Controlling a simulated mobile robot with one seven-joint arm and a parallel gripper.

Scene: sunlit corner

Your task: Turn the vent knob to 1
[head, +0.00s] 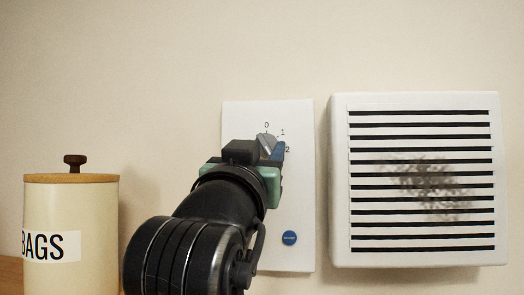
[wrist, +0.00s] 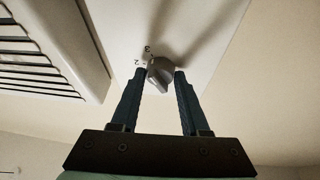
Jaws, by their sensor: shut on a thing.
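The vent knob (head: 264,141) is a grey knob on a white wall panel (head: 302,180). Marks 0, 1 and 2 show around it in the head view; 2 and 3 show beside it in the wrist view. My gripper (head: 269,148) is at the panel and partly covers the knob. In the wrist view the knob (wrist: 159,77) sits between the tips of the two dark blue fingers of my gripper (wrist: 163,74), which are shut on it. I cannot tell for sure which mark the knob points to.
A white slatted vent (head: 340,180) with a dark smudge is on the wall right of the panel. A round blue badge (head: 289,238) is low on the panel. A cream canister (head: 70,220) marked BAGS, with a wooden lid, stands at left.

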